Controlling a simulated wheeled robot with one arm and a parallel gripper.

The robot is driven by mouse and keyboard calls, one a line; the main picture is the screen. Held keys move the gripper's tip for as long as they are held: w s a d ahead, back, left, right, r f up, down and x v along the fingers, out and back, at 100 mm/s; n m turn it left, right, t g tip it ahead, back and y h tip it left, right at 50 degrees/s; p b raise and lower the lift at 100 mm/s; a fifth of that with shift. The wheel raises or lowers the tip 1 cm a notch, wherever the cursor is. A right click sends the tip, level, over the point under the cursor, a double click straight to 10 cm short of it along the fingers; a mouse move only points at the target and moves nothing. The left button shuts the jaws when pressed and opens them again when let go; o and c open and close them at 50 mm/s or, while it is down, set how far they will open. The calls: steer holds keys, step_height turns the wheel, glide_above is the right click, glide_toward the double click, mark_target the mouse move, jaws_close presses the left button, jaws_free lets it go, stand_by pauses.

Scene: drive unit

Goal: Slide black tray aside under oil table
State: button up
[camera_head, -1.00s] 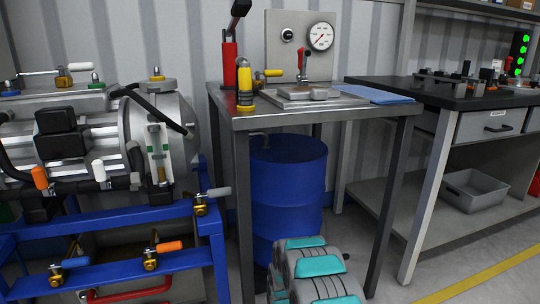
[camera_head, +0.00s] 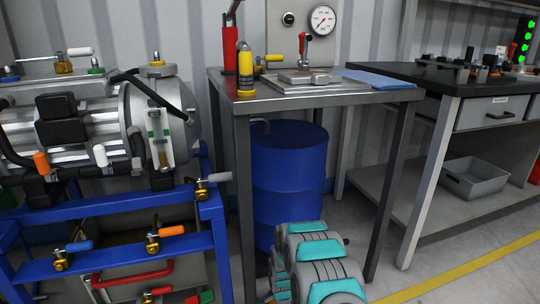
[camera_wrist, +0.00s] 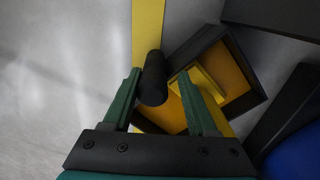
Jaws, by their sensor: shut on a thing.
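The black tray (camera_wrist: 243,50), an open dark box with an orange-yellow inside, shows in the wrist view, turned at an angle just beyond my fingers. A short black cylindrical handle (camera_wrist: 153,82) stands at its left side. The right finger hides part of the tray. In the head view neither the tray nor my gripper shows; my grey and teal arm reaches down beside the oil table (camera_head: 312,100).
A blue drum (camera_head: 287,180) stands under the oil table; a blue shape shows at lower right in the wrist view. A blue-framed machine (camera_head: 150,196) is at left, a workbench (camera_head: 446,84) at right. A yellow floor line (camera_head: 450,277) crosses the open floor.

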steer(key=shift+w+d+f, duration=0.45)
steer(key=shift+d+f, duration=0.2)
steer(key=shift+d, duration=0.2)
steer(key=shift+w, duration=0.55)
steer(key=shift+w+d, duration=0.15)
steer(key=shift+w, duration=0.25)
steer(key=o, duration=1.1)
steer(key=shift+o, duration=0.2)
steer(key=shift+w+d+r, duration=0.15)
steer(key=shift+d+r, duration=0.25)
steer(key=shift+r, duration=0.55)
steer(key=shift+a+r+p, duration=0.2)
steer(key=shift+r+p, duration=0.2)
steer(key=shift+r, duration=1.1)
steer(key=shift+a+r+p, duration=0.15)
steer(key=shift+r+p, duration=0.2)
steer(key=shift+r, duration=1.1)
